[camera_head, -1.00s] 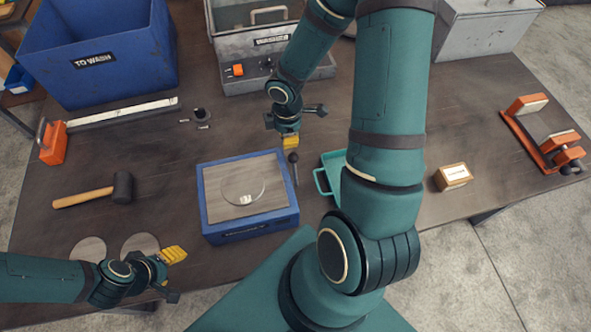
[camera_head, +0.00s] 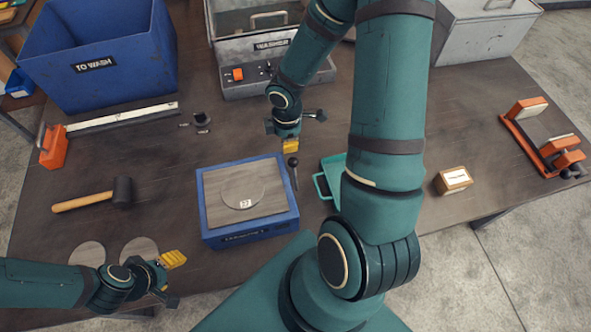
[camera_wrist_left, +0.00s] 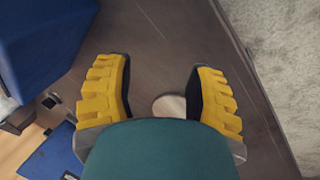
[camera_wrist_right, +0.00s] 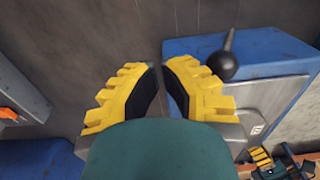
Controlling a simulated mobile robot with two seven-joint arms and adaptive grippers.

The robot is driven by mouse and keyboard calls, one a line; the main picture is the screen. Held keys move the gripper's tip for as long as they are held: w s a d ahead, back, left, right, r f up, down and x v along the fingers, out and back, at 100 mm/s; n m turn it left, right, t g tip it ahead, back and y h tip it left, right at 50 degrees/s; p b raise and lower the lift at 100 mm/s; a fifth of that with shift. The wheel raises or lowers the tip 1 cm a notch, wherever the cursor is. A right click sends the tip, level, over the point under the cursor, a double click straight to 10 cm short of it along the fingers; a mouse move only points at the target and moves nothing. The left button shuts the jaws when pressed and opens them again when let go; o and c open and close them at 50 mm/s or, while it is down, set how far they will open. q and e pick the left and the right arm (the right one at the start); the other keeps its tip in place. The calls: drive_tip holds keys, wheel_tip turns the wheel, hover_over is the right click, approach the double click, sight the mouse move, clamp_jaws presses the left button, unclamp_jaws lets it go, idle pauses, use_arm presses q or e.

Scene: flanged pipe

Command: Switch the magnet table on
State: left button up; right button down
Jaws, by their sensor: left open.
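The magnet table (camera_head: 209,222) is a blue box with a grey top, front centre of the bench. A round disc (camera_head: 237,190) with a small white label lies on it. A lever with a black ball knob (camera_head: 293,161) stands at its right back corner; the knob also shows in the right wrist view (camera_wrist_right: 222,66). My right gripper (camera_head: 291,146) is just behind the knob, apart from it, its fingers brought nearly together with nothing visible between them. My left gripper (camera_head: 172,266) is open and empty at the front left; its spread fingers show in the left wrist view (camera_wrist_left: 158,90).
Two round discs (camera_head: 140,247) lie by my left gripper. A mallet (camera_head: 85,200) lies left of the magnet table. A teal tray (camera_head: 325,181) is close on its right, partly behind my arm. The blue bin (camera_head: 110,90) and grey washer (camera_head: 245,88) stand at the back.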

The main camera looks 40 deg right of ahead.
idle(0.4)
use_arm(q)
wheel_tip(320, 180, up, 10)
drive_tip(key=w+p, duration=0.1)
drive_tip(key=p, duration=0.8)
drive_tip(key=shift+w+a+f, duration=0.25)
drive_tip(key=shift+s, duration=0.1)
idle(0.4)
